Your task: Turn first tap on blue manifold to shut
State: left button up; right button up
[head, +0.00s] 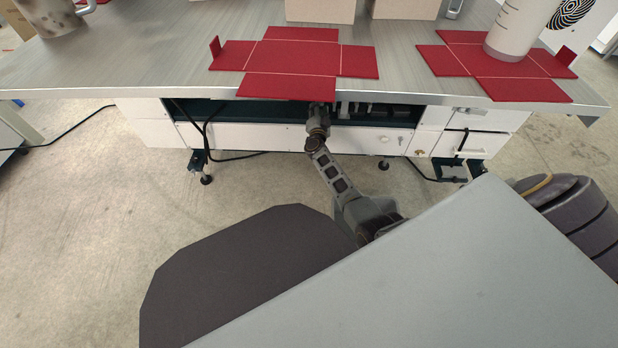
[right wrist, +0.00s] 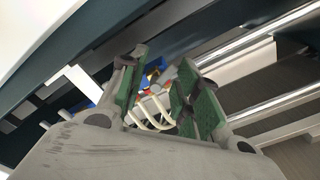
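The blue manifold (right wrist: 154,66) shows only in part in the right wrist view, between and beyond my fingers. Small yellow and orange-red parts sit on or by it, and pale curved hoses run below. I cannot tell which part is the first tap or how it is turned. My right gripper (right wrist: 157,76) is open, its green pads apart on either side of the manifold; contact cannot be made out. In the head view my right gripper (head: 319,110) reaches into the opening under the table edge, its tips hidden. The manifold is hidden there. My left gripper is not in view.
The grey table top (head: 150,60) overhangs the opening. Two red flat box blanks (head: 295,58) (head: 460,60) lie on it, with a white cylinder (head: 517,30) on the right one. Black cables (head: 205,125) hang at the left of the white cabinet front (head: 260,137).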

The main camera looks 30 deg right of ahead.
jog(key=shift+s+d+f+n, duration=0.1)
jog(key=shift+d+f+n, duration=0.05)
jog(key=shift+n, duration=1.05)
jog(key=shift+s+d+f+n, duration=0.1)
jog(key=shift+f+n, duration=0.05)
jog(key=shift+n, duration=1.05)
jog(key=shift+s+d+f+n+b, duration=0.1)
jog(key=shift+n+b, duration=0.2)
jog(key=shift+n, duration=0.25)
jog(key=shift+d+n+b, duration=0.1)
jog(key=shift+n+b, duration=0.2)
jog(key=shift+n, duration=0.85)
jog(key=shift+d+n+b, duration=0.1)
jog(key=shift+n+b, duration=0.4)
jog(key=shift+s+a+p, duration=0.25)
jog(key=shift+s+p, duration=0.05)
jog(key=shift+s, duration=0.05)
jog(key=s+a+f+n+g+y+p, duration=0.1)
jog(key=s+a+f+n+y+p, duration=0.1)
jog(key=s+a+p, duration=0.7)
jog(key=s+a+f+n+g+y+p, duration=0.2)
jog(key=s+a+y+p, duration=0.4)
jog(key=s+a+p, duration=0.3)
jog(key=shift+s+f+n+y+p, duration=0.45)
jog(key=shift+s+n+p, duration=0.85)
jog(key=shift+s+p, duration=1.55)
